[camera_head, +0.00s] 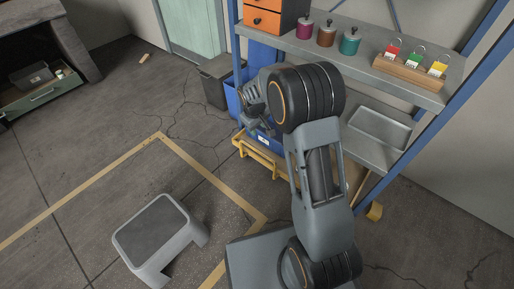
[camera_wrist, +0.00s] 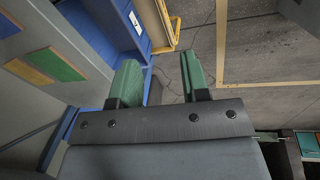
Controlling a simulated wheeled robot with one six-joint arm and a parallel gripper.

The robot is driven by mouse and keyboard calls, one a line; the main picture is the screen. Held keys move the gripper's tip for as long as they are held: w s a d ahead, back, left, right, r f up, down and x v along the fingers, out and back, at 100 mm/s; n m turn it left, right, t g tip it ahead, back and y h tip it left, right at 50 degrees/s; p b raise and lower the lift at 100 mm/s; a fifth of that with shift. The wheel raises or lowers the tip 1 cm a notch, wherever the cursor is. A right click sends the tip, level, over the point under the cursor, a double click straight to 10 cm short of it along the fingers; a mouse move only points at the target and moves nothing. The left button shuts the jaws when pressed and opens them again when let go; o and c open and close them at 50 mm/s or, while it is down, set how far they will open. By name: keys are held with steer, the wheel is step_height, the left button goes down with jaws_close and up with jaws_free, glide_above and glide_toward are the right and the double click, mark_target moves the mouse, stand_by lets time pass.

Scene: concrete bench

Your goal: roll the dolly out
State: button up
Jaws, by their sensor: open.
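The dolly (camera_head: 258,163) is a low yellow frame at the foot of the blue-framed shelf, with a blue crate (camera_head: 264,142) on it. My arm hides part of both in the head view. In the wrist view a yellow rail of the dolly (camera_wrist: 172,28) shows at the top middle, beside the blue crate (camera_wrist: 120,25) with a white label. My gripper (camera_wrist: 160,78) is open, with its two green-tipped fingers apart and nothing between them. The rail lies beyond the fingertips, apart from them.
The shelf (camera_head: 345,55) holds canisters and padlocks on a wooden block. A grey step stool (camera_head: 160,236) stands on the floor in front. Blue and grey bins (camera_head: 217,80) stand left of the shelf. The floor inside the yellow tape is otherwise mostly clear.

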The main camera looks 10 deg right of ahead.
steer(key=n, duration=0.2)
glide_toward(257, 150)
steer(key=f+b, duration=0.1)
steer(key=f, duration=0.2)
steer(key=w+f+b, duration=0.1)
steer(key=f+b, duration=0.1)
steer(key=d+f+b, duration=0.1)
steer(key=f+b, duration=0.1)
steer(key=f, duration=0.1)
steer(key=shift+w+d+f, duration=0.1)
steer(key=shift+w+f, duration=0.05)
steer(key=shift+f, duration=0.2)
jaws_close()
